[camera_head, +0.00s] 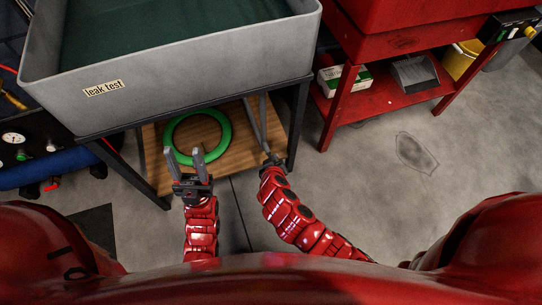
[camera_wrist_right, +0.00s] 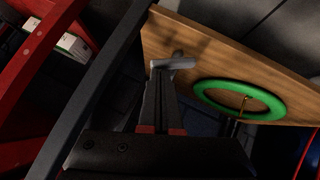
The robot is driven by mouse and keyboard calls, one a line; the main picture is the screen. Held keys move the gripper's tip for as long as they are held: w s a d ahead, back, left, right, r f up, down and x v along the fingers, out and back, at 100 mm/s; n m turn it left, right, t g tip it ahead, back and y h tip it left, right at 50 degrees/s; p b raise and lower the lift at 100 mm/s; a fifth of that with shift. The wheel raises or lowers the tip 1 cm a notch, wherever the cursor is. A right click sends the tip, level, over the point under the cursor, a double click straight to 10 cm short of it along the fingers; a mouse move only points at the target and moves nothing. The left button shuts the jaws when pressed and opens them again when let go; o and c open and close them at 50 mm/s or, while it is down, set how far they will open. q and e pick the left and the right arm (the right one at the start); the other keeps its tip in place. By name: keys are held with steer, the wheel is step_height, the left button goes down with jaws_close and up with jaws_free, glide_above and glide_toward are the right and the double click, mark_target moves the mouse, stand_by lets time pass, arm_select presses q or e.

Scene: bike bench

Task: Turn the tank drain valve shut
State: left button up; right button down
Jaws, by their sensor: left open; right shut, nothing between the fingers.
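The grey tank (camera_head: 180,60) with a "leak test" label stands on a dark metal frame. Grey pipework (camera_head: 256,122) runs down beneath its right side, by the frame leg. In the right wrist view, a short grey bar (camera_wrist_right: 174,62), which looks like the valve lever, lies across the tips of my right gripper (camera_wrist_right: 160,82). The fingers are shut together with nothing between them; whether they touch the bar I cannot tell. In the head view my right gripper (camera_head: 270,158) is at the pipework's lower end. My left gripper (camera_head: 184,158) is open and empty before the shelf.
A green ring (camera_head: 168,136) lies on the wooden shelf (camera_head: 238,138) under the tank. The dark frame leg (camera_head: 298,122) stands close to my right gripper. The floor in front is clear.

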steer(key=y+p, duration=0.1)
steer(key=p, duration=0.1)
steer(key=d+m+g+y+p, duration=0.1)
steer(key=p, duration=0.1)
steer(key=shift+w, duration=0.15)
steer(key=shift+w+d+f+p, duration=0.1)
steer(key=shift+d+f+p, duration=0.1)
steer(key=shift+p, duration=0.55)
stand_by(1.2)
steer(key=shift+a, duration=0.1)
stand_by(0.8)
